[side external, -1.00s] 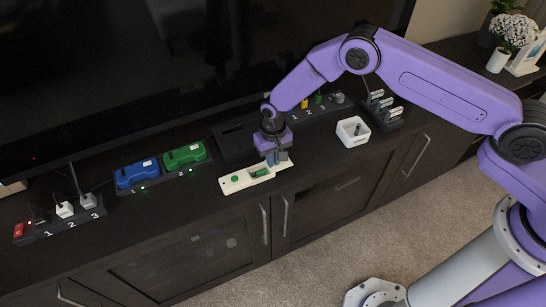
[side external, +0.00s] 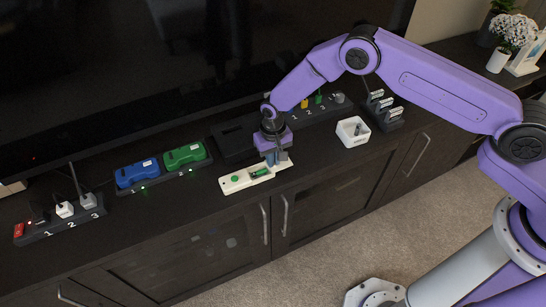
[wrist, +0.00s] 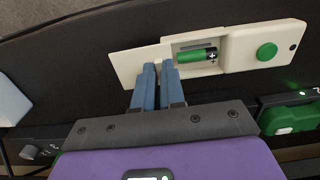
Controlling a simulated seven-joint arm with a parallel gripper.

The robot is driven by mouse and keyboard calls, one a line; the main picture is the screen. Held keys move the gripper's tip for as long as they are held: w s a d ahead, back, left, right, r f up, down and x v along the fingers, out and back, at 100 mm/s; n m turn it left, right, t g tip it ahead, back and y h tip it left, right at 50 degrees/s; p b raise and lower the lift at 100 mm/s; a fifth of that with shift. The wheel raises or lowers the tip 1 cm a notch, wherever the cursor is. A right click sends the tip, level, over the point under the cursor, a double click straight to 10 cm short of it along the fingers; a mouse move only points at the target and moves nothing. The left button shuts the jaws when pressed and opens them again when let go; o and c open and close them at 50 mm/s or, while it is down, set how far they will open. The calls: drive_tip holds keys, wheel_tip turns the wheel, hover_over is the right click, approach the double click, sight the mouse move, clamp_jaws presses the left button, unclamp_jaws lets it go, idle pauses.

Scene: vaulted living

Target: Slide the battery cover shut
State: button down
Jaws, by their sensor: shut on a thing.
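A cream remote (side external: 236,185) lies on the dark cabinet top, with a round green button (wrist: 267,51). Its battery bay (wrist: 186,48) is exposed and holds one green battery (wrist: 195,56), also visible in the side view (side external: 259,173). The cream battery cover (wrist: 130,66) sits at the bay's left end in the wrist view, slid away from the bay. My gripper (wrist: 158,70) has its blue fingers close together at the cover's near edge, shut on the cover. In the side view my gripper (side external: 276,158) stands over the remote's right end. The gripped part is hidden between the fingers.
Blue (side external: 137,174) and green (side external: 184,156) devices sit on a dock to the left. A power strip (side external: 62,224) lies further left. The cabinet's front edge is close to the remote.

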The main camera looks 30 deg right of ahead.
sight(263, 170)
drive_tip(key=shift+a, duration=1.65)
drive_tip(key=c, duration=1.2)
unclamp_jaws()
wheel_tip(263, 170, up, 18)
drive_tip(key=shift+f, duration=0.25)
